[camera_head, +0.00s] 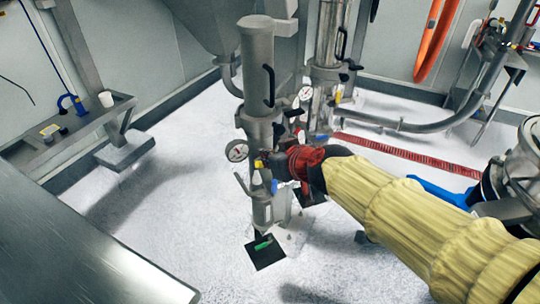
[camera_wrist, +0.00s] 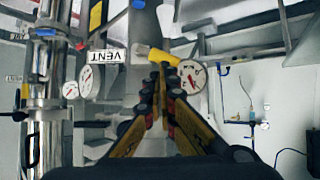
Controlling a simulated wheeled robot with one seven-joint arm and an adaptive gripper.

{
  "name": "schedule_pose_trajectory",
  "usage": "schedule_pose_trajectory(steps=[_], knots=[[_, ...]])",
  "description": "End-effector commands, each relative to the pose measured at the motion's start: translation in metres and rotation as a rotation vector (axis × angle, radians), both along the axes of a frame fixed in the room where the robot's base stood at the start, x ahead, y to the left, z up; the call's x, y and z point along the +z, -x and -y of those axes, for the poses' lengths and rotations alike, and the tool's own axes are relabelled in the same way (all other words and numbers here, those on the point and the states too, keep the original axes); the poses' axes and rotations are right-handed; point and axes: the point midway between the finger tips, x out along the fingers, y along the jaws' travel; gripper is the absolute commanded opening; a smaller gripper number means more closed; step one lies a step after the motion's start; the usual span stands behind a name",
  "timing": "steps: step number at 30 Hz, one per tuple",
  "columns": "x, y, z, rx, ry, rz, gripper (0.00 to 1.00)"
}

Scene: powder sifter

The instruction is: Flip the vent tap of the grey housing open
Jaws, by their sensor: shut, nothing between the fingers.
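The grey housing (camera_head: 257,65) is a tall matte cylinder with a black handle, standing in the middle of the head view. A round dial (camera_head: 237,151) sits on its left side. The vent tap's yellow lever (camera_wrist: 158,55) lies roughly crosswise in the wrist view, beside an upside-down VENT label (camera_wrist: 107,56). A small yellow part of it shows in the head view (camera_head: 257,177). My gripper (camera_wrist: 163,72) is shut and empty, its fingertips overlapping the lever's lower edge in the wrist view. I cannot tell whether they touch it. My wrist partly hides the housing's right side.
A polished second housing (camera_head: 326,40) with its own dial (camera_head: 306,93) stands behind. A steel bench (camera_head: 75,128) with small items is at left. A bare steel table corner (camera_head: 85,250) fills the lower left. Open floor (camera_head: 160,200) lies between.

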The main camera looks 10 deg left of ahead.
Motion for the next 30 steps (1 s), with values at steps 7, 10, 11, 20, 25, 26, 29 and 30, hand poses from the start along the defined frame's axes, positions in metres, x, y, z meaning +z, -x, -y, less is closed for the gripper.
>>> schedule_pose_trajectory(steps=[7, 10, 11, 20, 25, 26, 29, 30], knots=[[-0.0016, 0.0012, -0.0023, 0.000, 0.024, 0.016, 0.00], [-0.0023, 0.0016, -0.0030, 0.000, 0.025, 0.015, 0.00], [-0.0024, 0.0017, -0.0033, 0.000, 0.025, 0.015, 0.00], [-0.0041, 0.0030, -0.0053, 0.001, 0.025, 0.015, 0.00], [-0.0051, 0.0040, -0.0069, 0.000, 0.024, 0.014, 0.00], [-0.0053, 0.0042, -0.0071, 0.000, 0.023, 0.015, 0.00], [-0.0064, 0.0050, -0.0083, 0.000, 0.024, 0.016, 0.00], [-0.0069, 0.0053, -0.0087, 0.000, 0.024, 0.016, 0.00]])
